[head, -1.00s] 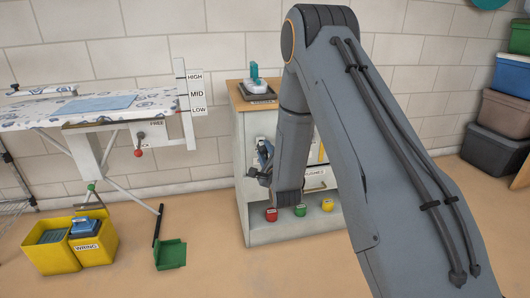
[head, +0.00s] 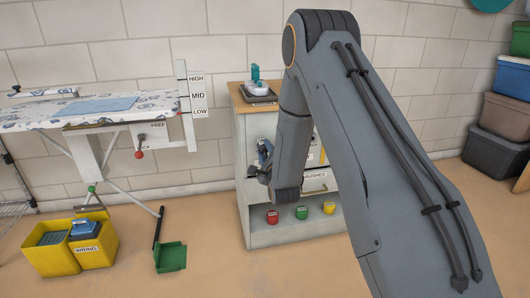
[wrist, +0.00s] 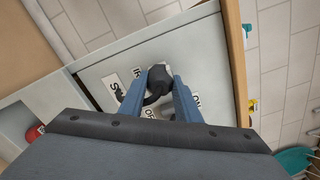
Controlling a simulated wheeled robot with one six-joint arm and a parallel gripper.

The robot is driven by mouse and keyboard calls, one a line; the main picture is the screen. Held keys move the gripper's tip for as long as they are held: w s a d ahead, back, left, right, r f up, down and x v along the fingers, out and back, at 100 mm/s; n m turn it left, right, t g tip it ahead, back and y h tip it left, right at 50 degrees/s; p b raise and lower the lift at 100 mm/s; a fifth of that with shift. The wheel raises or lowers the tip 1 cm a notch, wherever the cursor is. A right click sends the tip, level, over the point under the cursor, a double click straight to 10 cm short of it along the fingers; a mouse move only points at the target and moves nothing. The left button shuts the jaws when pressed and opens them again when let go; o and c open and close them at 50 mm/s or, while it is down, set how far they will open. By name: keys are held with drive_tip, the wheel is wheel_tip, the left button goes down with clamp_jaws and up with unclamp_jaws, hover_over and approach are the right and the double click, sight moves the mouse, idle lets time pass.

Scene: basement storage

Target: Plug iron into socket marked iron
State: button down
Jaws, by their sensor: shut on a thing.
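My gripper (wrist: 162,84) is shut on a black plug (wrist: 158,77) in the wrist view. In the head view my gripper (head: 263,163) is at the cabinet front, partly behind my arm. A teal and white iron (head: 256,86) stands on a dark rest on the cabinet top.
The cabinet (head: 250,228) has red (head: 272,217), green (head: 301,212) and yellow (head: 329,208) pots on its low shelf. An ironing board (head: 60,116) and yellow bins (head: 98,255) are at left. Stacked boxes (head: 492,150) stand at right. The floor before the cabinet is clear.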

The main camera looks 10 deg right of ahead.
drive_tip(key=shift+w, duration=0.1)
drive_tip(key=c, duration=1.2)
unclamp_jaws()
drive_tip(key=s+p, duration=0.1)
drive_tip(key=s, duration=0.6)
drive_tip(key=shift+s, duration=0.35)
drive_tip(key=shift+a, duration=0.15)
